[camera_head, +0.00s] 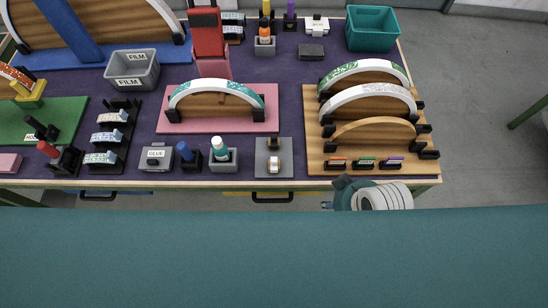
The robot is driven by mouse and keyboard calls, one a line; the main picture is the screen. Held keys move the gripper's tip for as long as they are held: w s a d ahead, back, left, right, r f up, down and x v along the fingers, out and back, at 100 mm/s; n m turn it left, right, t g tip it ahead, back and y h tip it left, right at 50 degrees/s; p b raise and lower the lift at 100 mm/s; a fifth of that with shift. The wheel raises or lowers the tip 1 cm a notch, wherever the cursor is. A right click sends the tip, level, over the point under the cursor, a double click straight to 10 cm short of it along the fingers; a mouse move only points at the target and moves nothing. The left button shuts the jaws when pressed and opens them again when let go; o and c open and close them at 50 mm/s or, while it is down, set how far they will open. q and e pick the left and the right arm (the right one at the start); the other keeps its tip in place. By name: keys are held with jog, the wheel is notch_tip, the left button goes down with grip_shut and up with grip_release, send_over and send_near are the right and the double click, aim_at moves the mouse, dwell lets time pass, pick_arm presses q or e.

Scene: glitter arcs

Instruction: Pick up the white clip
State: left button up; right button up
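I cannot single out a white clip for sure. A small white piece with dark marks (317,25) sits at the back of the table, left of the teal bin. Several pale, patterned pieces (108,138) sit in a black rack at the left. My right arm shows at the front edge of the table, below the wooden board, with a teal joint and white rings. The small part at its left end, which seems to be my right gripper (327,205), is too small to tell open from shut. My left gripper is not in view.
The purple table top (282,88) holds arches on a pink board (180,124) and a wooden board (313,130). A grey FILM bin (132,70), a GLUE box (156,158), a red stand (208,40) and a teal bin (371,30) stand around.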

notch_tip(320, 180, up, 3)
jog(key=y, duration=0.3)
send_near(274, 160)
jog(key=f, duration=0.2)
jog(key=s+f, duration=0.1)
jog(key=f, duration=0.2)
jog(key=shift+s+a+f, duration=0.15)
jog(key=shift+s+f, duration=0.15)
jog(key=shift+s, duration=0.05)
jog(key=w+a+r+g+h, duration=0.1)
jog(key=w+a+r+g, duration=0.15)
jog(key=a+r, duration=0.45)
jog(key=w+d+f+m+h, duration=0.1)
jog(key=f, duration=0.1)
jog(key=w+d+f+g+h+p, duration=0.1)
jog(key=d+h, duration=0.1)
jog(key=shift+w+d+f+m, duration=0.15)
jog(key=shift+d+f+m, duration=0.1)
jog(key=shift+f+m, duration=0.15)
jog(key=shift+d+f+p, duration=0.1)
jog(key=shift+f+p, duration=0.4)
jog(key=shift+f, duration=0.05)
notch_tip(274, 160, down, 4)
jog(key=shift+f+p, duration=0.2)
jog(key=shift+p, duration=0.35)
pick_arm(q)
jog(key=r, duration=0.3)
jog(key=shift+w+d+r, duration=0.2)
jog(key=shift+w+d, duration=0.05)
